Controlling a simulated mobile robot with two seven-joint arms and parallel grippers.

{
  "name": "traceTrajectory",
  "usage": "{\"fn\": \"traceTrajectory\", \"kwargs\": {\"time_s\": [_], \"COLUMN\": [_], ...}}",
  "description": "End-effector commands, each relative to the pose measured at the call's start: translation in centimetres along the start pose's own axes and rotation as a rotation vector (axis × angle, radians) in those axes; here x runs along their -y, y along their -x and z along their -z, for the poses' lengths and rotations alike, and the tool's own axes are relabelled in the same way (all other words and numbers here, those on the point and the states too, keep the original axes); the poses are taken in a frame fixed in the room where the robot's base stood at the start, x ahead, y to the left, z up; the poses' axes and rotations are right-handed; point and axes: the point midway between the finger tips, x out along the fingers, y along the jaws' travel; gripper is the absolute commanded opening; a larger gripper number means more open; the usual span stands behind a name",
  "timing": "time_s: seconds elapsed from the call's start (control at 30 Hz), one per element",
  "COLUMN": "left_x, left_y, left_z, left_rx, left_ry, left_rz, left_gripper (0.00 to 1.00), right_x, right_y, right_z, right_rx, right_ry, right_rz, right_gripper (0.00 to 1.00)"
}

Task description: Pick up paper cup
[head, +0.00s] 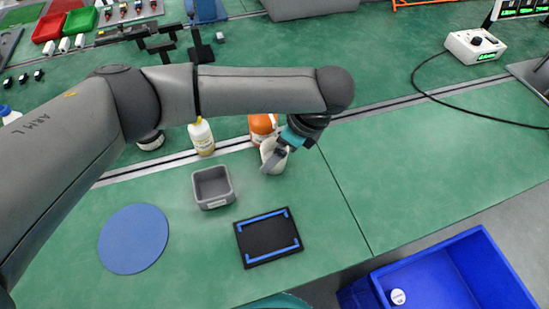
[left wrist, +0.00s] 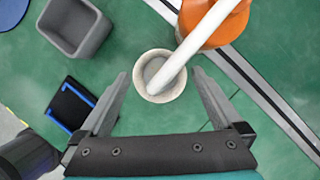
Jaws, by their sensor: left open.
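The white paper cup (left wrist: 147,84) stands upright on the green bench in the left wrist view, seen from above. In the head view the cup (head: 278,164) is partly hidden by my left gripper (head: 272,157). My left gripper is open in the left wrist view (left wrist: 160,82), with one finger on each side of the cup and visible gaps. A white bar (left wrist: 200,38) crosses over the cup's mouth in that view. My right gripper is not in view.
An orange container (head: 262,125) stands close behind the cup, and a yellowish bottle (head: 201,137) stands left of it. A grey bin (head: 212,186), black tray (head: 267,238) and blue disc (head: 133,239) lie nearer. A blue crate (head: 455,278) is lower right.

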Motion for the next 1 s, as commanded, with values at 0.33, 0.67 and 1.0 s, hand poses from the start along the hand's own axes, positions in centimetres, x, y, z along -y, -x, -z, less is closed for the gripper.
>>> {"fn": "traceTrajectory", "kwargs": {"time_s": [0.33, 0.67, 1.0], "left_x": [0.0, 0.0, 0.0], "left_y": [-2.4, -2.3, -2.3], "left_z": [0.0, 0.0, 0.0], "left_rx": [0.001, 0.001, 0.0], "left_ry": [-0.001, -0.001, -0.001], "left_rz": [0.0, 0.0, 0.0], "left_gripper": [1.0, 0.73, 0.35], "right_x": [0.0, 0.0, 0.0], "right_y": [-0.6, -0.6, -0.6], "right_z": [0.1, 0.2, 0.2], "right_rx": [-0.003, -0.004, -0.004], "right_ry": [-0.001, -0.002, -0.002], "right_rz": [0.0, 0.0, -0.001], "right_gripper": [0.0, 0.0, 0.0]}}
